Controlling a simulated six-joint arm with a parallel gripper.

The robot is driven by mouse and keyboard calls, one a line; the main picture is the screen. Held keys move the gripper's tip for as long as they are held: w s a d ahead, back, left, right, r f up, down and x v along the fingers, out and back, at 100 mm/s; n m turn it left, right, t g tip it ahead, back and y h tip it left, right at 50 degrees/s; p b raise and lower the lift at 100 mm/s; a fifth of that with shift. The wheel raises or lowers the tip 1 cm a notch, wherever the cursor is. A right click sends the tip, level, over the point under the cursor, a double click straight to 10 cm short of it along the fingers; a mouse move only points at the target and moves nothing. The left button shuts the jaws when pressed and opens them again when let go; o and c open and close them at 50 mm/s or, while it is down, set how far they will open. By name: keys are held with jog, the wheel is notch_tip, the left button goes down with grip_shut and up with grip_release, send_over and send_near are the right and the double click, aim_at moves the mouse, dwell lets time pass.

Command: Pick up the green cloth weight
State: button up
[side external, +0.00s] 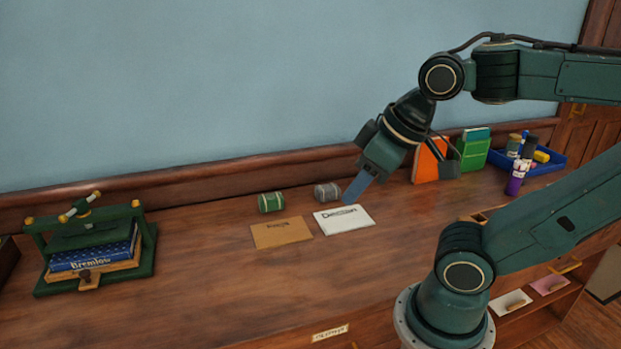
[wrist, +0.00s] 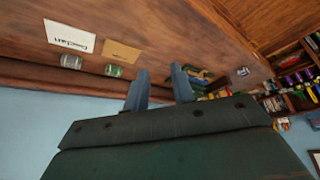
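The green cloth weight (side external: 271,202), a small green roll with a pale band, lies on the wooden top near the back wall, behind a tan card (side external: 281,232). It also shows in the wrist view (wrist: 114,70), left of my fingers. A similar grey weight (side external: 327,193) lies to its right in the side view, behind a white card (side external: 345,219). My gripper (side external: 356,190) is above the top near the white card, right of the green weight and apart from it. In the wrist view my two fingers (wrist: 160,80) are spread with nothing between them.
A green press (side external: 144,245) holding a blue book (side external: 93,256) stands at the left. Orange (side external: 428,160) and green (side external: 473,150) books and a blue tray (side external: 553,165) with bottles stand at the back right. The top between the press and the cards is clear.

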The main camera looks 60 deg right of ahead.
jog(key=o, duration=0.9)
jog(key=shift+w+r, duration=0.1)
jog(key=w+r+m, duration=0.3)
jog(key=w, duration=0.2)
jog(key=m+g+y, duration=0.2)
jog(key=m+y, duration=0.1)
jog(key=m, duration=2.1)
send_over(272, 196)
jog(key=s+d, duration=0.4)
notch_tip(272, 196, down, 21)
jog(key=shift+a+x, duration=0.15)
jog(key=shift+x, duration=2.05)
jog(key=shift+a+x, duration=0.15)
jog(key=shift+x, duration=2.1)
